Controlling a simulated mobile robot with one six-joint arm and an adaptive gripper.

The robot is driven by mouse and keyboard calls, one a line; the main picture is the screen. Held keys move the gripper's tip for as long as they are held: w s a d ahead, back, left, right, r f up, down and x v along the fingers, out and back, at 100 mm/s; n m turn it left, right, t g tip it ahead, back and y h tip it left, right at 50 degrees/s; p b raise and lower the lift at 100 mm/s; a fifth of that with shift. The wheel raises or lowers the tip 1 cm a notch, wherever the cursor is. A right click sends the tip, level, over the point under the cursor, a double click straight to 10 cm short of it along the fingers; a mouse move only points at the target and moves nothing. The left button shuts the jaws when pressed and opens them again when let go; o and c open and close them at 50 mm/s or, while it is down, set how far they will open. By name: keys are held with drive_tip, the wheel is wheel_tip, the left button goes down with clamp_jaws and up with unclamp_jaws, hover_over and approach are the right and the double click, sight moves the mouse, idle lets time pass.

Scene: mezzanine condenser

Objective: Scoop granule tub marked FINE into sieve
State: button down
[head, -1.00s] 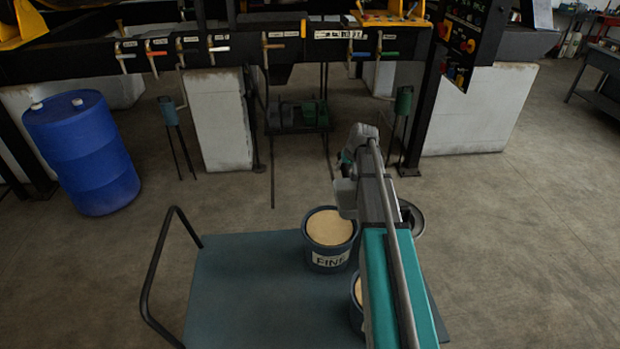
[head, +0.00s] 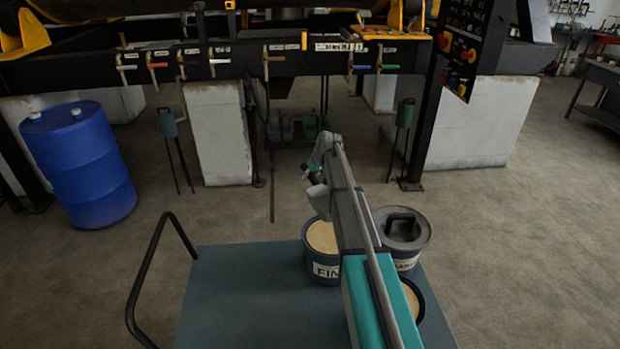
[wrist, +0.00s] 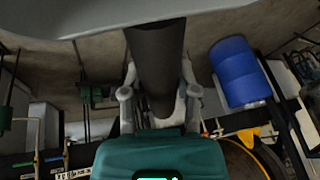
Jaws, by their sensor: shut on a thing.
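The tub marked FINE (head: 322,238) stands on the blue-grey cart top in the head view, full almost to the rim with tan granules. Its right side is hidden behind my arm. My gripper (head: 317,182) is above and beyond this tub, small in the head view. In the wrist view my gripper (wrist: 158,96) is shut around a dark round handle (wrist: 155,50). The handle runs up to a large grey body (wrist: 215,12), likely a scoop, cut off by the picture's top edge. Whether it holds granules cannot be seen. I cannot make out a sieve.
The cart top (head: 245,290) is clear at left, with a black rail (head: 150,265). A lidded grey tub (head: 402,235) and another open granule tub (head: 413,298) stand at right. A blue drum (head: 80,165) and a machine frame with coloured levers (head: 215,62) stand beyond.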

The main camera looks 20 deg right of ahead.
sight(313, 192)
drive_tip(key=shift+s+f+t, duration=0.1)
drive_tip(key=shift+s+t, duration=0.1)
drive_tip(key=shift+t, duration=0.1)
drive_tip(key=shift+s+f+t+b, duration=0.1)
drive_tip(key=shift+s+t+b, duration=0.35)
drive_tip(key=shift+b, duration=0.25)
drive_tip(key=shift+s+d+f+t+y+b, duration=0.1)
drive_tip(key=shift+s+t+y+b, duration=0.15)
drive_tip(key=shift+t+b, duration=0.45)
drive_tip(key=shift+s+d+f+t+y+b, duration=0.15)
drive_tip(key=shift+s+t+b, duration=0.2)
drive_tip(key=shift+t+b, duration=0.3)
drive_tip(key=shift+w+f+b, duration=0.1)
drive_tip(key=shift+f+b, duration=2.55)
drive_tip(key=shift+b, duration=0.1)
